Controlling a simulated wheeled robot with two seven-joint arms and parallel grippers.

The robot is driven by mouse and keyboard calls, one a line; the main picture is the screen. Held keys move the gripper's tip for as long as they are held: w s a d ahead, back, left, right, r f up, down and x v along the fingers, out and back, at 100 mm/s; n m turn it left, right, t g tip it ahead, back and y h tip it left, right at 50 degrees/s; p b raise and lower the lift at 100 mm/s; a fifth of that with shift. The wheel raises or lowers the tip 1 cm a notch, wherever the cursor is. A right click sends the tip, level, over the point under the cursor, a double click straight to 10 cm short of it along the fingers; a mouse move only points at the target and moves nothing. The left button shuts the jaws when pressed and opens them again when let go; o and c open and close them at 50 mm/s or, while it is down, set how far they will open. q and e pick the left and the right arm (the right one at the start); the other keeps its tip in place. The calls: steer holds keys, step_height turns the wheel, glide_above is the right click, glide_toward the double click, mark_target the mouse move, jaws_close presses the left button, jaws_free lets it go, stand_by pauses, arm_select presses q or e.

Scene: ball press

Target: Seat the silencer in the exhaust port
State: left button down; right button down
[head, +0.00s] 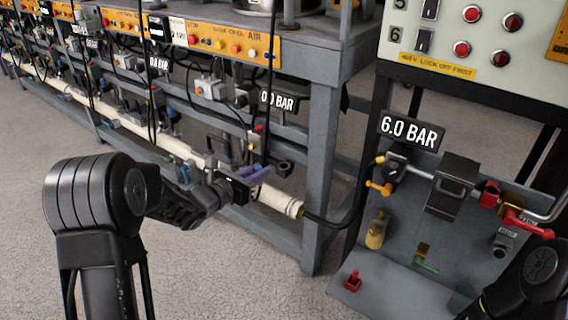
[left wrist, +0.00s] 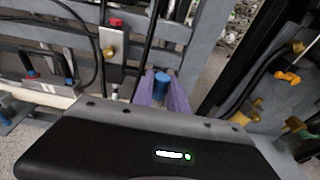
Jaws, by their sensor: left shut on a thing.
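My left gripper (head: 260,178), with purple fingers, is in front of the grey bench frame, near the cream pipe. The fingers also show in the left wrist view (left wrist: 162,92), shut on a small blue cylindrical thing (left wrist: 162,80). It may be the silencer, but I cannot tell for sure. Its lower part is hidden between the fingers. I cannot make out the exhaust port with certainty. My right gripper is not in view; part of a black arm of mine shows at the lower right of the head view.
The grey bench (head: 325,150) carries several valves and hoses. A cream pipe (head: 285,203) runs low along it. At right, a panel has a 6.0 BAR sign (head: 411,131), a yellow fitting (head: 376,232), a red lever (head: 522,222) and a red part (head: 352,281). Floor at left is clear.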

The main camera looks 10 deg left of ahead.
arm_select(q)
steer(key=b, duration=0.1)
glide_toward(291, 155)
steer(key=w, duration=0.1)
steer(key=w+d+r, duration=0.1)
steer(key=w, duration=0.1)
steer(key=w+d+r, duration=0.1)
steer(key=shift+w+r, duration=0.15)
steer(key=shift+w, duration=0.2)
steer(key=shift+w+d, duration=0.2)
steer(key=shift+w, duration=0.1)
step_height(291, 155, down, 4)
steer(key=shift+r+b, duration=0.2)
steer(key=shift+b, duration=0.6)
steer(key=c, duration=1.3)
jaws_free()
steer(key=shift+r, duration=0.1)
